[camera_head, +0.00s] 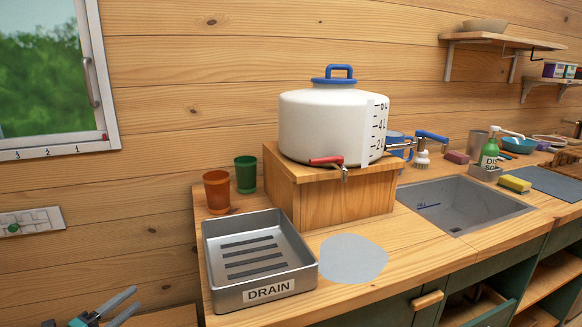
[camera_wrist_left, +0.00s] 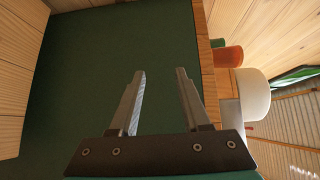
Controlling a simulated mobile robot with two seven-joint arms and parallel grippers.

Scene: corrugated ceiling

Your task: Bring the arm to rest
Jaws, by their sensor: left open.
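My left gripper (camera_head: 116,309) shows at the lower left of the head view, low and to the left of the counter. In the left wrist view its two fingers (camera_wrist_left: 160,86) stand apart with nothing between them. A dark green surface (camera_wrist_left: 110,60) fills the view behind the fingers. The gripper appears clear of the metal drain tray (camera_head: 310,274) on the counter's left end. My right gripper is in neither view.
A sink (camera_head: 462,204) lies right. A window (camera_head: 50,75) is upper left.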

